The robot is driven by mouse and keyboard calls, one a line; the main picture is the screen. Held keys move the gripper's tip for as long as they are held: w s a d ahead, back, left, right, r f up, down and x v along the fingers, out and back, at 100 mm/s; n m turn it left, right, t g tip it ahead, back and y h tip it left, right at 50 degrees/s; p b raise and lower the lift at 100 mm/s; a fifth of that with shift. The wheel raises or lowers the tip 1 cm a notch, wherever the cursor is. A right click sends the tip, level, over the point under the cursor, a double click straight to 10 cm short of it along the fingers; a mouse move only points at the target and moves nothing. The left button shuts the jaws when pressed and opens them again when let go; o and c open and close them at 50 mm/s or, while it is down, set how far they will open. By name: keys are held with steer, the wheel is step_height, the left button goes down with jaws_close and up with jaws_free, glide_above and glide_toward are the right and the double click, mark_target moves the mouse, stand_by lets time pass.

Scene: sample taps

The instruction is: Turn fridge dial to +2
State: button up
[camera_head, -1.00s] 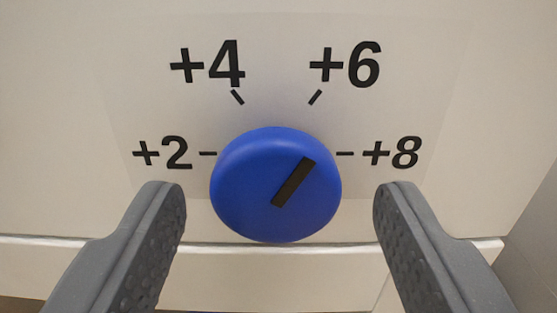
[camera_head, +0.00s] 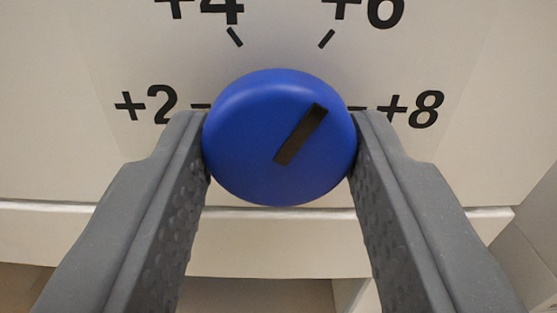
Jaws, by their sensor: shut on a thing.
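The blue round fridge dial (camera_head: 250,150) sits on a white panel in the middle of the view. Its black pointer mark (camera_head: 301,134) slants up and to the right, toward the +6 tick. The +2 label (camera_head: 146,103) is at the dial's left, its tick partly hidden by the dial and finger. The +8 label (camera_head: 412,109) is at the right. The +4 and +6 labels are cut off at the top edge. My gripper (camera_head: 279,143) is shut on the dial, one grey finger against its left side and one against its right.
A white horizontal ledge (camera_head: 275,245) runs below the panel, with a darker gap under it. A grey wall or side surface (camera_head: 532,240) stands at the lower right. The panel around the dial is clear.

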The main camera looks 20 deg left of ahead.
steer(key=n+b, duration=0.1)
steer(key=n, duration=0.5)
steer(key=shift+d+f+n, duration=0.1)
steer(key=shift+n, duration=0.2)
steer(key=n+b, duration=0.1)
steer(key=n, duration=0.2)
steer(key=shift+n, duration=0.3)
steer(key=n+b, duration=0.1)
steer(key=n, duration=0.2)
steer(key=shift+n+b, duration=0.3)
steer(key=shift+b, duration=0.05)
steer(key=n+b, duration=0.3)
steer(key=n, duration=0.3)
steer(key=shift+f, duration=0.1)
steer(key=shift+n+b, duration=0.7)
steer(key=shift+n, duration=1.2)
steer(key=o, duration=1)
steer(key=shift+w, duration=0.1)
steer(key=shift+r, duration=0.25)
